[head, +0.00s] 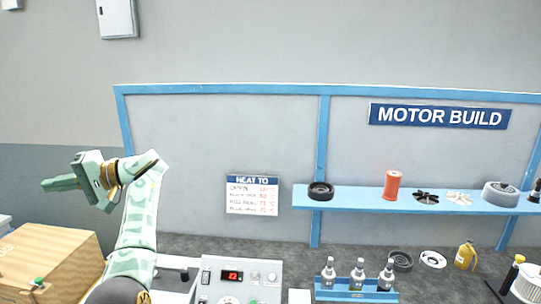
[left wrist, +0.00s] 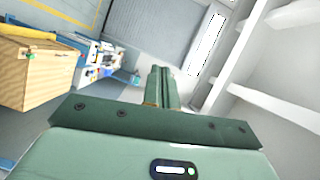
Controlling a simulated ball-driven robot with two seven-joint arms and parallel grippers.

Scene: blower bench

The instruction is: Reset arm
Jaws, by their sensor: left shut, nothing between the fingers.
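My left arm rises at the left of the head view, bent at the top, with the left gripper (head: 60,184) pointing left above a wooden box. The gripper is shut and empty, held in the air and touching nothing. My right gripper is in neither view.
The wooden box (head: 45,262) stands at lower left. A control unit with a red display (head: 240,282) sits at the bench front. Right of it are a blue rack (head: 355,291) with bottles and a blue shelf (head: 420,205) with motor parts.

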